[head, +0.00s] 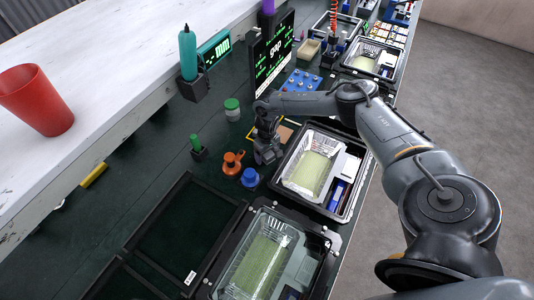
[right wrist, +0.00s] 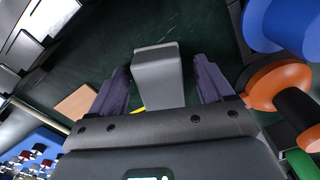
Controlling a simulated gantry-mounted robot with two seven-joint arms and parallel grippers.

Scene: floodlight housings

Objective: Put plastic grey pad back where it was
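The plastic grey pad (right wrist: 158,75) is a grey block between the two dark fingers of my right gripper (right wrist: 162,88) in the right wrist view. Narrow gaps show between the block and the fingers, so the gripper looks open around it. In the head view my right gripper (head: 266,152) points down over the dark green bench, and I cannot make out the pad there. A bit of yellow marking (right wrist: 137,108) shows by the pad in the wrist view; a yellow outline (head: 250,132) shows beside the gripper in the head view. My left gripper is not in view.
An orange part (head: 232,163) and a blue part (head: 250,178) stand close to the right gripper. A tan square (head: 285,134) lies behind it. A tray with a housing (head: 345,211) is to its right. A monitor (head: 272,60) stands behind.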

